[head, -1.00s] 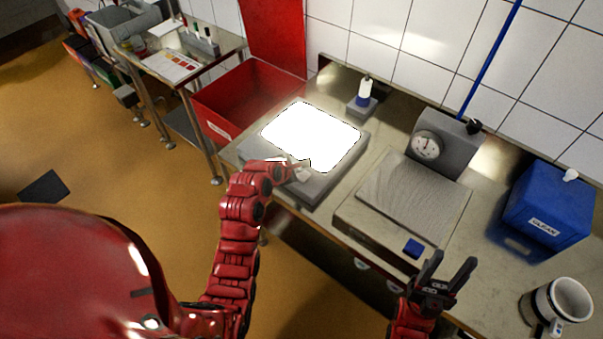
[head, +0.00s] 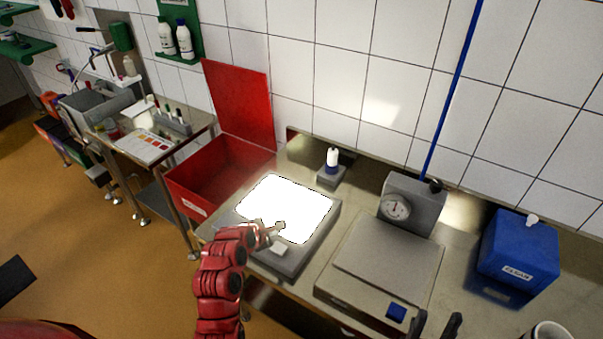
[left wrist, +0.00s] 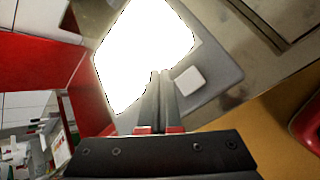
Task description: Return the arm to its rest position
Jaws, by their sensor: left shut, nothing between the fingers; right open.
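My left arm comes in from the lower left in the head view. Its gripper (head: 277,228) is over the near edge of the bright white panel (head: 290,205) on a grey block. In the left wrist view the left fingers (left wrist: 161,78) are together with nothing between them, in front of the glowing panel (left wrist: 145,45). A small white square piece (left wrist: 190,81) lies on the grey block beside the fingers. My right gripper (head: 435,322) is at the bottom edge of the head view, fingers apart and empty, mostly cut off.
A flat scale-like plate (head: 390,254) with a blue button and a dial gauge box (head: 411,207) are right of the panel. A blue box (head: 517,252) stands further right. An open red bin (head: 190,188) is at left. A mug (head: 547,331) is partly cut off.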

